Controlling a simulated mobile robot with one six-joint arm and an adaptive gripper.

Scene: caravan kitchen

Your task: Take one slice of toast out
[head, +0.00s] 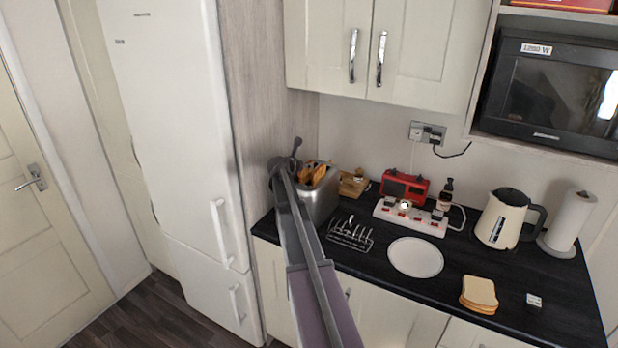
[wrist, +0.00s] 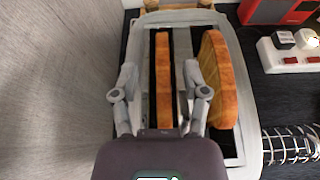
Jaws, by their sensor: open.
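The silver toaster (head: 321,201) stands on the black counter beside the tall wood-grain panel. In the wrist view its pale rim (wrist: 242,75) surrounds two slots, each with a browned slice sticking up. The left slice (wrist: 163,80) stands upright, and the right slice (wrist: 220,80) leans in its slot. My gripper (wrist: 163,78) is open above the toaster, with one finger on each side of the left slice; I cannot tell whether either finger touches it. In the head view my arm hides part of the toaster, and the toast (head: 312,172) shows only partly.
A metal toast rack (head: 350,234) stands in front of the toaster, beside a white plate (head: 416,257). A power strip (head: 410,217), red radio (head: 404,186), kettle (head: 502,218) and bread slices (head: 479,293) are to the right. The wall cupboard (head: 380,45) hangs above.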

